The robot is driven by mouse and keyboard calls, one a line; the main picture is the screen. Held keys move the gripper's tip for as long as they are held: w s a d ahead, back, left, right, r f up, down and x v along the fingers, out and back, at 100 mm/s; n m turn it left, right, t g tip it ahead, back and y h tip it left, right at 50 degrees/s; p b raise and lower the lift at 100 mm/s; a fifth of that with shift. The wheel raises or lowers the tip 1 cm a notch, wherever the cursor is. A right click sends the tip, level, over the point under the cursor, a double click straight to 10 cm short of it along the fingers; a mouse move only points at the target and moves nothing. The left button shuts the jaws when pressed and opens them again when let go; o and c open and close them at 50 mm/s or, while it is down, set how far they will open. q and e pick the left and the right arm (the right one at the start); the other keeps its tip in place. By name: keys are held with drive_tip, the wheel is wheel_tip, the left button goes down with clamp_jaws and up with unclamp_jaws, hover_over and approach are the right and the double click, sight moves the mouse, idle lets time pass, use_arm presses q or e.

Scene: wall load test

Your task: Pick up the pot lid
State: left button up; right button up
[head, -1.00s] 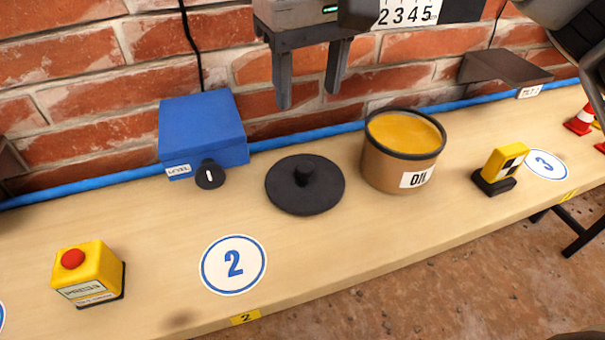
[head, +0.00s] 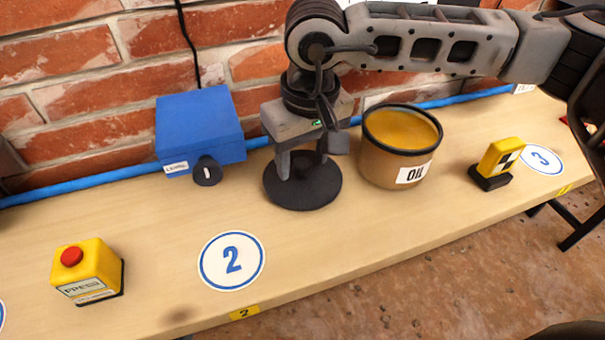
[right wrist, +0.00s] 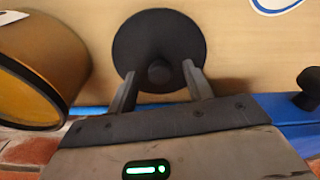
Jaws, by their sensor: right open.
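The pot lid (head: 312,190) is a flat black disc with a round knob, lying on the wooden bench between the blue box and the oil pot. It also shows in the right wrist view (right wrist: 160,35), with its knob (right wrist: 160,73) between the fingers. My right gripper (head: 305,168) is over the lid, pointing down, and hides the knob in the head view. In the right wrist view the right gripper (right wrist: 160,82) is open, one finger on each side of the knob with gaps. My left gripper is not in view.
The oil pot (head: 382,167), open and filled with yellow, stands close right of the lid. A blue box (head: 198,128) with a black dial is at left. A yellow button box (head: 88,272) and a yellow-and-black block (head: 498,160) stand farther off. A brick wall backs the bench.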

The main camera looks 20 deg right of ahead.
clamp_jaws()
idle(0.3)
